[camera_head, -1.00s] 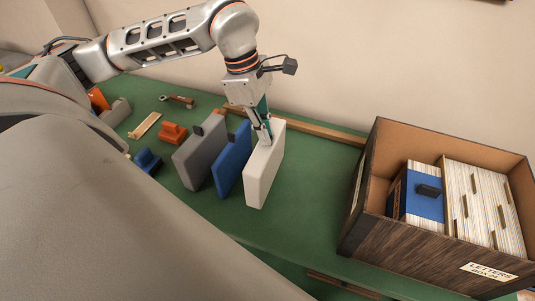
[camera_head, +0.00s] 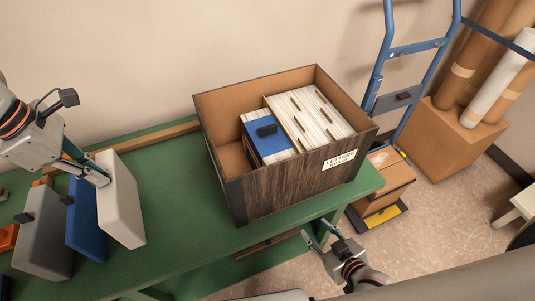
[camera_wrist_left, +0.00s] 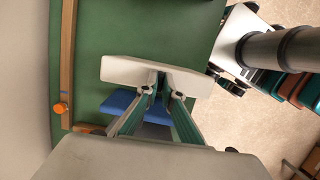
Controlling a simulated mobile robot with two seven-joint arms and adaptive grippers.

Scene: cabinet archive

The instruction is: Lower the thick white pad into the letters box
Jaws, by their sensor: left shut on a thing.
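The thick white pad (camera_head: 122,205) stands upright at the left of the head view, beside a blue pad. My left gripper (camera_head: 102,179) is shut on its top edge. In the left wrist view the fingers (camera_wrist_left: 160,84) meet at the white pad (camera_wrist_left: 122,71). I cannot tell whether its bottom touches the table. The letters box (camera_head: 262,193) is dark wood, open on top, and stands to the right of the pad. Inside, a gap shows left of a blue-fronted file block (camera_head: 262,146). My right gripper (camera_head: 322,240) is empty, fingers apart, below the table's front edge.
The blue pad (camera_head: 85,225) and a grey pad (camera_head: 42,240) stand left of the white one. White files (camera_head: 310,118) fill the box's right part. Green table (camera_head: 185,205) is clear between pad and box. A blue hand truck (camera_head: 415,48) stands behind at right.

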